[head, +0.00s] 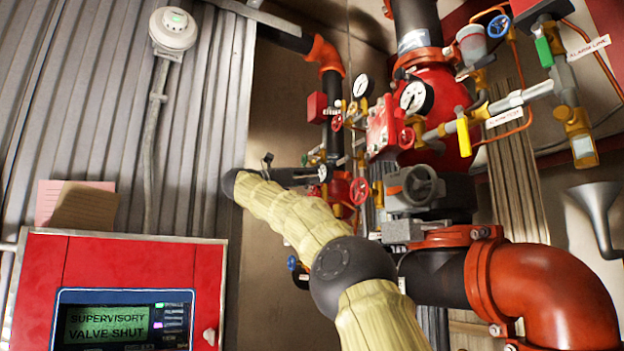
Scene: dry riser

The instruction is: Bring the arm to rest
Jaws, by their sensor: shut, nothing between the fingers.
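My arm, in a pale yellow sleeve with dark joints, reaches up from the bottom of the head view and bends left. Its dark wrist is at the upper left end, and my gripper (318,174) points right from there. The gripper is shut and holds nothing that I can see. Its tips overlap the small valves and gauges of the riser in the picture; whether they touch anything I cannot tell. The red hand wheel (360,191) shows just right of the tips.
A red panel (130,262) reading "SUPERVISORY VALVE SHUT" stands lower left. A large grey valve (415,187), orange elbow pipe (560,290), pressure gauge (416,97) and yellow lever (463,137) crowd the right. The corrugated wall (205,120) at left holds a white detector (173,28).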

